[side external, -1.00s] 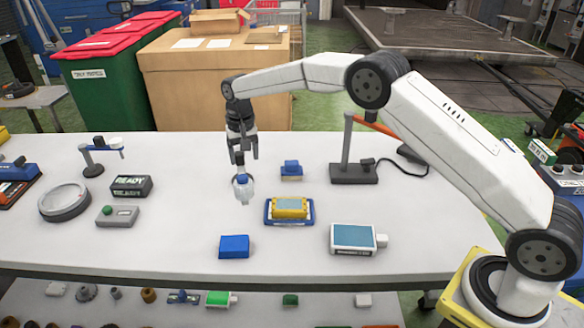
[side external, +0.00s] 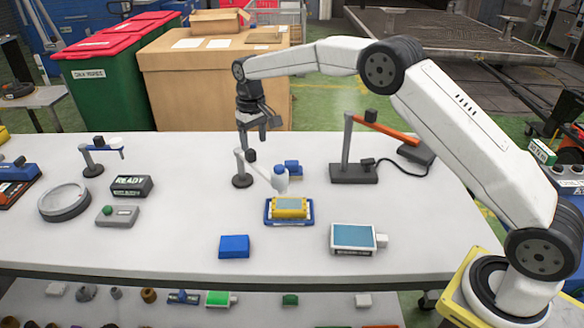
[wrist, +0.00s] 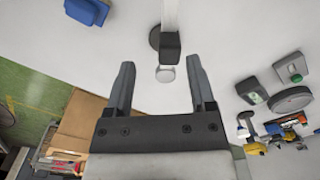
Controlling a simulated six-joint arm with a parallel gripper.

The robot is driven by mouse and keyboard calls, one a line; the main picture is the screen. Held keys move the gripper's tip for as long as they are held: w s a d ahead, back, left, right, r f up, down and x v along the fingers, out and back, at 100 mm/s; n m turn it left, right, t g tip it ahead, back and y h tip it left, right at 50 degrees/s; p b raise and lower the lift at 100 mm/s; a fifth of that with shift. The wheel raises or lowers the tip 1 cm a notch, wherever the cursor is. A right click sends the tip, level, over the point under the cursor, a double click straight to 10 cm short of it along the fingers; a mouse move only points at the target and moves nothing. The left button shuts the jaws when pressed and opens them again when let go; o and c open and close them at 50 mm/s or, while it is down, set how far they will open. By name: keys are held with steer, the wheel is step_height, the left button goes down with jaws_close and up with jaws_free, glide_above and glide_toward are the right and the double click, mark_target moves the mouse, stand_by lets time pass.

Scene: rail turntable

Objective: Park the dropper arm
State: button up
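The dropper arm (side external: 263,171) is a pale bar on a post with a round dark base (side external: 242,181). Its far end carries a white bottle with a blue cap (side external: 281,181), hanging just behind the yellow-topped block (side external: 289,204) in its blue tray (side external: 267,218). My gripper (side external: 253,140) is above and behind the post, apart from it, empty and open. In the wrist view the fingers of my gripper (wrist: 160,63) are spread wide. Between and beyond them show the post's black top (wrist: 170,43) and a white round end (wrist: 165,75); the bottle is out of that view.
A blue block (side external: 292,168) stands behind the bottle. A stand with a red arm (side external: 383,128) is to the right. A READY sign (side external: 131,186), grey button box (side external: 118,215) and round ring (side external: 64,202) lie left. A screen device (side external: 353,237) and blue box (side external: 234,246) lie in front.

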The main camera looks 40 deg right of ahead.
step_height(320, 180, up, 4)
steer(key=shift+r, duration=0.1)
steer(key=s+d+f+t, duration=0.1)
steer(key=s+f, duration=0.1)
steer(key=s, duration=1)
steer(key=s+f+t, duration=0.1)
steer(key=s+f, duration=0.2)
steer(key=s, duration=1)
steer(key=shift+d, duration=0.35)
stand_by(0.4)
steer(key=shift+w+d, duration=0.1)
steer(key=shift+w, duration=0.1)
steer(key=c, duration=0.9)
steer(key=shift+w+d, duration=0.1)
steer(key=shift+w, duration=0.1)
jaws_close()
steer(key=w+d+r+t+y, duration=0.1)
steer(key=w+d+y, duration=0.1)
steer(key=w, duration=0.4)
steer(key=w+d+r+t+y, duration=0.2)
steer(key=w+d+y, duration=0.1)
steer(key=w+d, duration=0.2)
steer(key=shift+w+d, duration=0.3)
steer(key=shift+w, duration=0.25)
